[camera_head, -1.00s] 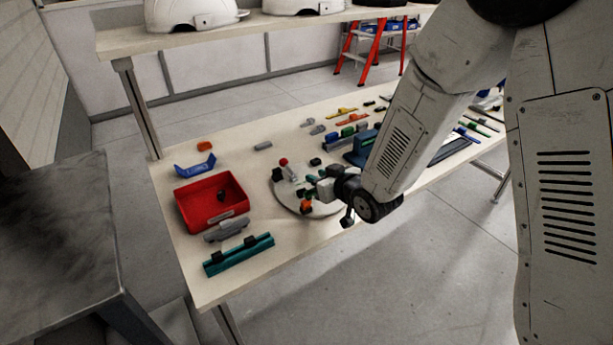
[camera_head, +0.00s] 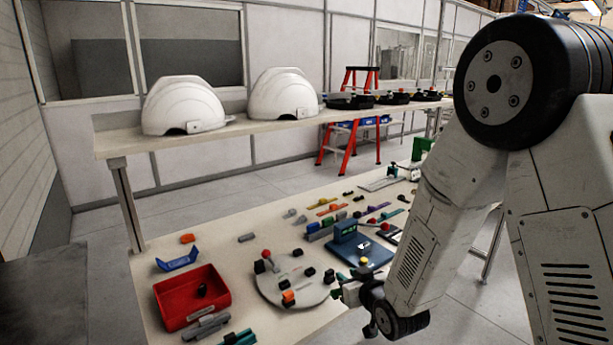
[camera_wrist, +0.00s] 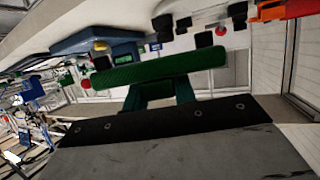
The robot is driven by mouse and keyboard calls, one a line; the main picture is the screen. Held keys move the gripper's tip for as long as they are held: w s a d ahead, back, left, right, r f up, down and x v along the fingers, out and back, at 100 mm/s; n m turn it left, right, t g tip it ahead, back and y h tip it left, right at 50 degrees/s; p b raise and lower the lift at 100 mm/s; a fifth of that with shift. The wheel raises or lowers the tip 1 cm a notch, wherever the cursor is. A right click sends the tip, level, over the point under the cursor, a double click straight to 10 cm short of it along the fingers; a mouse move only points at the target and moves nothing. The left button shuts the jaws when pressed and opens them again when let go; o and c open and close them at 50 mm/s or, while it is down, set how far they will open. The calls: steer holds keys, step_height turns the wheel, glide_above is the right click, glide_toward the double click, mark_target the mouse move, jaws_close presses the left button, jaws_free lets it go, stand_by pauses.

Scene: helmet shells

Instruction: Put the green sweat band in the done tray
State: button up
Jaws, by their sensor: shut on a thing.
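The green sweat band (camera_wrist: 160,68) is a fuzzy dark green bar lying across the wrist view. My gripper (camera_wrist: 158,92) is shut on it around the middle, and both ends stick out free. In the head view my gripper (camera_head: 345,290) is low beside the right edge of a round pale plate (camera_head: 270,290), and a bit of green shows at its tip. A red open tray (camera_head: 174,318) stands left of the plate with a small dark thing in it. I cannot read a label that marks it as the done tray.
A blue device (camera_head: 345,243) with a display stands behind the plate. Several small coloured parts lie farther back. A blue bracket (camera_head: 177,260) is behind the red tray, and grey parts (camera_head: 206,327) lie in front. White helmet shells (camera_head: 184,105) stand on the upper shelf.

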steer(key=w+d+f+m+h, duration=0.1)
steer(key=d+f+m+h, duration=0.1)
steer(key=d, duration=0.6)
steer(key=w+d+f+m+h, duration=0.2)
steer(key=d+h, duration=0.1)
steer(key=d, duration=0.4)
steer(key=a+r+n+y, duration=0.1)
steer(key=a, duration=0.3)
steer(key=s+a+r+n+y, duration=0.1)
steer(key=a, duration=0.2)
steer(key=a+r+y, duration=0.1)
steer(key=a, duration=0.3)
steer(key=shift+s+a+r+n+y, duration=0.2)
steer(key=shift+s+a+n+y, duration=0.1)
steer(key=shift+s+n+y, duration=0.1)
steer(key=s+a+r+n+g+y, duration=0.1)
steer(key=s+a+n+y, duration=0.3)
steer(key=a, duration=0.7)
steer(key=shift+s+a+r+g+y, duration=0.35)
steer(key=shift+s+g, duration=0.35)
steer(key=shift+s, duration=0.55)
steer(key=shift+w, duration=0.15)
